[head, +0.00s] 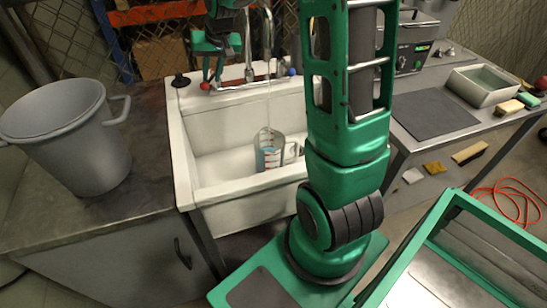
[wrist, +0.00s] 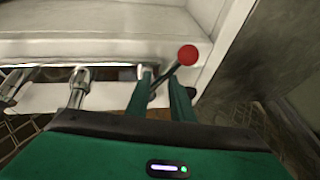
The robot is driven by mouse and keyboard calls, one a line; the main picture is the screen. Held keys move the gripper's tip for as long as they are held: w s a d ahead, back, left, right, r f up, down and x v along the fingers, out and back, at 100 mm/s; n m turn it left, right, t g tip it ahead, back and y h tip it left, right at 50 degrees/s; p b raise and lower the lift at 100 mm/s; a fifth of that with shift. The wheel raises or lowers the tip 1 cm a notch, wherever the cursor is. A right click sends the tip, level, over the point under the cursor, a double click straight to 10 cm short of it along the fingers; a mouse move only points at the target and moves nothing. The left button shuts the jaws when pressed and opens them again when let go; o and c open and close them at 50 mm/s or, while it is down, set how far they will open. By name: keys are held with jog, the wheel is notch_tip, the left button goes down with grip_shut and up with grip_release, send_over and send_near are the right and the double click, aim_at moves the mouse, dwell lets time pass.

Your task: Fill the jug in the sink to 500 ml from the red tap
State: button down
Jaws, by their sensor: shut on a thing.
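The jug (head: 268,150), clear with markings on its side, stands upright in the white sink (head: 180,150) under the spout (head: 267,35). A thin stream of water falls from the spout into it. Bluish water (head: 271,158) shows in its lower part; I cannot read the level against the marks. My gripper (head: 212,77) is at the back left of the sink, at the red tap (head: 204,86). In the wrist view my gripper (wrist: 164,88) is shut on the tap's lever, with the red knob (wrist: 188,55) sticking out beyond the fingers.
A blue-marked tap (head: 291,72) is at the right of the spout. A large grey pot (head: 68,135) stands on the left counter. A black plug (head: 180,80) lies on the sink's back left rim. My arm hides the sink's right side. A grey tub (head: 486,85) stands on the right bench.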

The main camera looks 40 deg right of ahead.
jog(key=shift+w+a+r, duration=0.1)
jog(key=shift+a, duration=0.05)
jog(key=shift+s+d, duration=0.2)
jog(key=shift+d, duration=0.2)
jog(key=shift+s+d, duration=0.2)
jog(key=shift+d, duration=0.3)
jog(key=shift+s+d, duration=0.2)
jog(key=shift+d, duration=0.25)
jog(key=shift+s+d, duration=0.1)
jog(key=shift+d, duration=0.15)
jog(key=c, duration=1.8)
grip_release()
jog(key=shift+o, duration=0.2)
jog(key=shift+a, duration=0.15)
